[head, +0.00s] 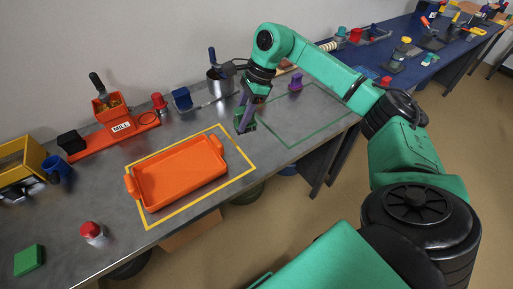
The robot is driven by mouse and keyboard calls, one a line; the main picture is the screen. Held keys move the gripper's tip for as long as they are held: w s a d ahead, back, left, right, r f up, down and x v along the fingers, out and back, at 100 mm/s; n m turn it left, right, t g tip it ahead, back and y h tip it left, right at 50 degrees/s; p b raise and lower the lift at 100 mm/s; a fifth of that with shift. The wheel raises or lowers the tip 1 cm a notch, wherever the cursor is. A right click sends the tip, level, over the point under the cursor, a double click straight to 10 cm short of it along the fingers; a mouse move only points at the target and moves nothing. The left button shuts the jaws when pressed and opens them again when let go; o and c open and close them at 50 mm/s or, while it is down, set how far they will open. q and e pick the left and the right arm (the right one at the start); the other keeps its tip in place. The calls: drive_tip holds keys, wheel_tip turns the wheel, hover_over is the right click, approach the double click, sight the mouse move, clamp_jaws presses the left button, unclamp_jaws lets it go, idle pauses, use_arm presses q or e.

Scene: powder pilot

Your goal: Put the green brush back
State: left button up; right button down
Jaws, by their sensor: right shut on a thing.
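The green brush (247,126) is a small dark green piece at the end of my right gripper (243,114). My right gripper points down and is shut on the brush, just beyond the far right corner of the orange tray. The fingers hide part of the brush, and I cannot tell whether it touches the table. My left gripper is not in view.
The orange tray (180,174) lies empty inside a yellow outline. A green outline (318,137) to the right encloses bare table. A metal cup (218,83), purple piece (295,83), orange mill (121,128), red-capped jar (92,232) and green block (29,260) stand around.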

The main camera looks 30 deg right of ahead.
drive_tip(key=w+d+r+m+t+h+b, duration=0.45)
drive_tip(key=d+r+m, duration=0.2)
drive_tip(key=m, duration=0.85)
drive_tip(key=shift+g, duration=0.45)
drive_tip(key=f, duration=1.3)
drive_tip(key=s+f, duration=0.1)
drive_tip(key=f, duration=0.6)
drive_tip(key=shift+d, duration=0.25)
drive_tip(key=shift+f, duration=0.3)
drive_tip(key=shift+c, duration=2.3)
unclamp_jaws()
